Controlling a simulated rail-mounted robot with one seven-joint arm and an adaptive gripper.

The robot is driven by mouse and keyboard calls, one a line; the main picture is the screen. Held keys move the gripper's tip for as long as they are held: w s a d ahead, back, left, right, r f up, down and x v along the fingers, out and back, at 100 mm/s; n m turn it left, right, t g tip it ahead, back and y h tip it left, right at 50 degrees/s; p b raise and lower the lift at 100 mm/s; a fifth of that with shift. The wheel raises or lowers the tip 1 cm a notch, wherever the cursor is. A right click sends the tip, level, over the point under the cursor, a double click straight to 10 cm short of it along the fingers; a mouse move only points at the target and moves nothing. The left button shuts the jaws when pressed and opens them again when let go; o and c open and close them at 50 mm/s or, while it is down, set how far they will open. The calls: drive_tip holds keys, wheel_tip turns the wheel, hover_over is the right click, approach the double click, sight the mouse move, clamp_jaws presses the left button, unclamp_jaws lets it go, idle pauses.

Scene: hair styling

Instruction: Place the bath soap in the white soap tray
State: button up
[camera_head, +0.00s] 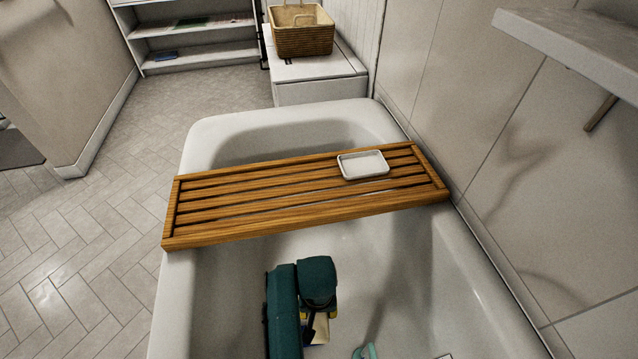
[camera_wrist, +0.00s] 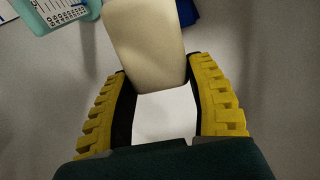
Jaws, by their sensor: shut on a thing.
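The bath soap (camera_wrist: 148,45) is a cream block between the yellow fingers of my gripper (camera_wrist: 160,85) in the wrist view. My gripper is shut on it. A white patch below the soap, between the fingers, is not clear to me. In the head view my gripper (camera_head: 318,322) is low inside the bathtub, and a small part of the soap (camera_head: 321,331) shows beneath it. The white soap tray (camera_head: 362,164) is a shallow, empty rectangular dish on the right part of the wooden bath rack, beyond my gripper and apart from it.
The slatted wooden rack (camera_head: 300,217) lies across the white bathtub (camera_head: 173,300). A teal object (camera_wrist: 60,18) and a blue object (camera_wrist: 187,12) show near the soap in the wrist view. A tiled wall and grey ledge (camera_head: 580,45) stand at the right. A wicker basket (camera_head: 301,38) sits beyond the tub.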

drive_tip(key=shift+w+d+r, duration=0.1)
drive_tip(key=shift+w, duration=0.1)
drive_tip(key=shift+s+r+p, duration=0.7)
drive_tip(key=shift+s+p, duration=0.25)
drive_tip(key=shift+p, duration=0.3)
drive_tip(key=s+r+p, duration=0.3)
drive_tip(key=r+p, duration=1.3)
drive_tip(key=p, duration=0.1)
drive_tip(key=s+r+p, duration=0.4)
drive_tip(key=r+p, duration=1.3)
drive_tip(key=p, duration=0.1)
drive_tip(key=shift+w+d, duration=0.15)
